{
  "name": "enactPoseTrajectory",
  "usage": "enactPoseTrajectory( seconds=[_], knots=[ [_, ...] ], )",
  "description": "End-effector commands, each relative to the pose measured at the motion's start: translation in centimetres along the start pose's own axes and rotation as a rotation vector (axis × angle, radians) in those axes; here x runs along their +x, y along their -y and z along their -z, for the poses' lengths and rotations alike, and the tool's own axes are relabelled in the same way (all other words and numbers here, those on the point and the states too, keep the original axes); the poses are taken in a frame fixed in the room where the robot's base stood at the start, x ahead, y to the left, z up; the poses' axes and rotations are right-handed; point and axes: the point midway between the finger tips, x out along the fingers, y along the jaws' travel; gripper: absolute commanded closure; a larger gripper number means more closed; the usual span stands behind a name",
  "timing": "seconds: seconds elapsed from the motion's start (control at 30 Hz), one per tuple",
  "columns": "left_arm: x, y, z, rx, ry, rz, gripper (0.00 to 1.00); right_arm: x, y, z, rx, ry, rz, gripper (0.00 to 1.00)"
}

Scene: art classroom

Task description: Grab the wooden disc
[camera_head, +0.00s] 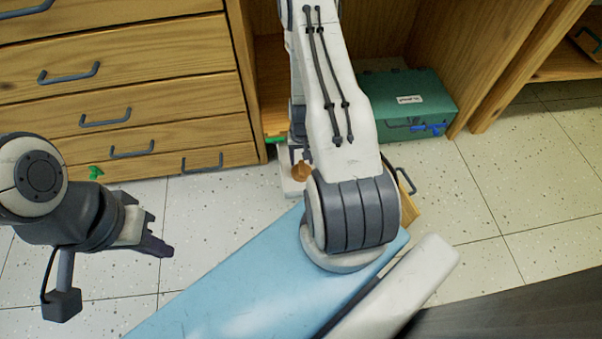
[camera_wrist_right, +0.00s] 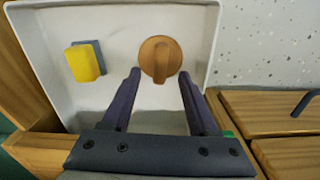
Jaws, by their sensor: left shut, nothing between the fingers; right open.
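In the head view the disc (camera_head: 301,171) shows small beside my right arm, which hides most of the tray (camera_head: 291,187). My left gripper (camera_head: 164,249) is shut and empty above the floor at the left.
A yellow block with a grey part (camera_wrist_right: 84,62) lies in the tray, left of the disc. A wooden drawer cabinet (camera_head: 120,70) stands at the left. A green case (camera_head: 408,95) sits inside an open wooden bay. Pale floor (camera_head: 500,190) is clear at the right.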

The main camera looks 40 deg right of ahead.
Motion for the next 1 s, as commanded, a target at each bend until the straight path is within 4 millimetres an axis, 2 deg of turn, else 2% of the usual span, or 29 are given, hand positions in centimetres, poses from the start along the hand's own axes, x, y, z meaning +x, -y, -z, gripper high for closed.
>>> enactPoseTrajectory(
  seconds=[0.03, 0.3, 0.6, 0.63, 0.77, 0.8, 1.0],
  knots=[
    [1.2, 0.1, -0.1, 0.000, 0.000, 0.000, 1.00, 1.1, 0.0, -0.1, 0.000, 0.001, 0.000, 0.40],
    [4.6, 0.3, -0.3, 0.000, 0.000, 0.000, 1.00, 4.3, 0.1, -0.1, -0.001, 0.000, 0.000, 0.40],
    [4.7, 0.3, -0.3, 0.000, 0.000, 0.000, 1.00, 4.3, 0.1, -0.1, 0.000, 0.000, 0.000, 0.40],
    [4.7, 0.3, -0.3, 0.000, 0.000, 0.000, 1.00, 4.3, 0.1, -0.1, 0.000, 0.000, 0.000, 0.44],
    [4.7, 0.3, -0.3, 0.000, 0.000, 0.000, 1.00, 4.3, 0.1, -0.1, 0.000, 0.000, 0.000, 0.94],
    [4.7, 0.3, -0.3, 0.000, 0.000, 0.000, 1.00, 4.3, 0.1, -0.1, 0.000, 0.000, 0.000, 1.00],
    [4.7, 0.3, -0.3, 0.000, 0.000, 0.000, 1.00, 4.3, 0.1, -0.1, 0.000, 0.000, 0.000, 1.00]
  ],
)
